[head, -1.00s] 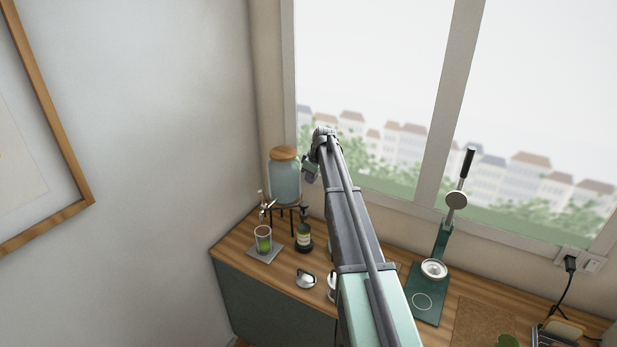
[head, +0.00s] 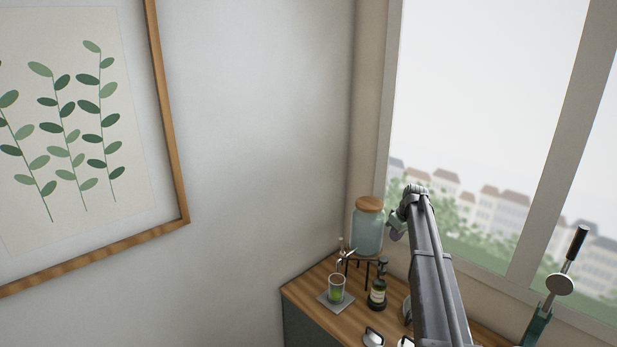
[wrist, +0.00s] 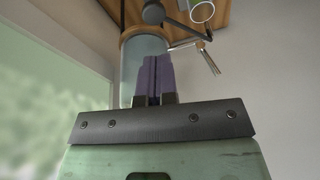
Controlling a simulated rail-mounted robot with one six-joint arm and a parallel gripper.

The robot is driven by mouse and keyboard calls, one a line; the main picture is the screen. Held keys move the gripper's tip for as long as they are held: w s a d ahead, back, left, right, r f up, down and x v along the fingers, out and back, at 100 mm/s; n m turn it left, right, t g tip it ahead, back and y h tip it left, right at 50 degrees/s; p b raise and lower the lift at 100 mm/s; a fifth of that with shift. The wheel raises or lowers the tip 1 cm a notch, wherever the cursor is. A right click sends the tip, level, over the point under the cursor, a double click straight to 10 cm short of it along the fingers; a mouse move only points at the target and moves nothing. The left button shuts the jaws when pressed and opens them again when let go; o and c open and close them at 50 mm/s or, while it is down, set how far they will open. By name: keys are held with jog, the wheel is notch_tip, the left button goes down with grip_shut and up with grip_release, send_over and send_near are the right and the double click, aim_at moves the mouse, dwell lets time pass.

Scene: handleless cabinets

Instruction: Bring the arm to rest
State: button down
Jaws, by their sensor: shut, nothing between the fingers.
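My gripper (wrist: 153,80) shows in the wrist view with its purple fingers closed together and nothing between them. In that view the fingers overlap the glass jar (wrist: 130,52) behind them, and I cannot tell the gap between them. In the head view my arm reaches up from the lower right, and its far end is just right of the glass dispenser jar with a wooden lid (head: 368,228). The fingers are mostly hidden behind the arm there.
A glass with green contents (head: 337,291) stands on a grey tray by the jar. A dark bottle (head: 378,290) is beside it on the wooden counter (head: 309,288). A green lever press (head: 537,325) stands at right. The window and the wall with a framed leaf print (head: 182,160) bound the space.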

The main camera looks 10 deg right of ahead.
jog(key=s+a+f+m+b, duration=0.1)
jog(key=s+a+f+b, duration=0.3)
jog(key=s+a, duration=0.4)
jog(key=s+a+f+m+g+h+b, duration=0.1)
jog(key=s+a+f+b, duration=0.3)
jog(key=s+a, duration=0.5)
jog(key=s+a+f+m+g+b, duration=0.1)
jog(key=s+a+f+m+b, duration=0.2)
jog(key=s+a, duration=0.6)
jog(key=shift+s+a+f+h+b, duration=0.15)
jog(key=shift+s+f+h+b, duration=0.55)
jog(key=shift+s, duration=5.6)
